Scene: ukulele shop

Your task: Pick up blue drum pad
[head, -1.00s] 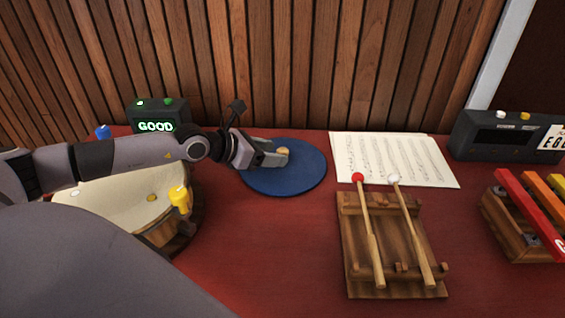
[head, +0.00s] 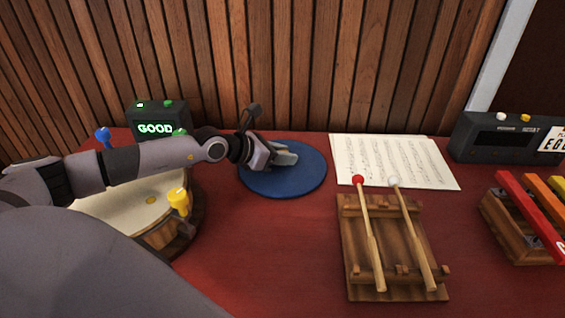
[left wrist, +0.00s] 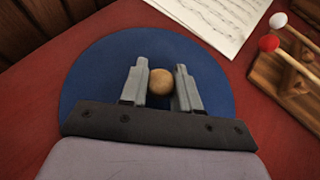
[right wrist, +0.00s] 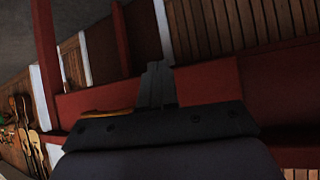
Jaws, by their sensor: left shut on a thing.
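The blue drum pad (head: 305,178) is a flat round disc lying on the red table. It fills much of the left wrist view (left wrist: 98,72), with a small round wooden knob (left wrist: 161,82) at its middle. My left gripper (head: 290,157) is over the pad's centre, its fingers on either side of the knob and shut on it; the left wrist view also shows the fingers (left wrist: 160,84). In the head view the fingers hide the knob. My right gripper (right wrist: 156,84) shows only in the right wrist view, fingers together, away from the pad.
A drum (head: 120,214) and a "GOOD" display box (head: 157,112) stand left. Sheet music (head: 395,160) lies right of the pad, with two mallets on a wooden rack (head: 408,250) in front. A xylophone (head: 515,225) and dark device (head: 490,138) are far right.

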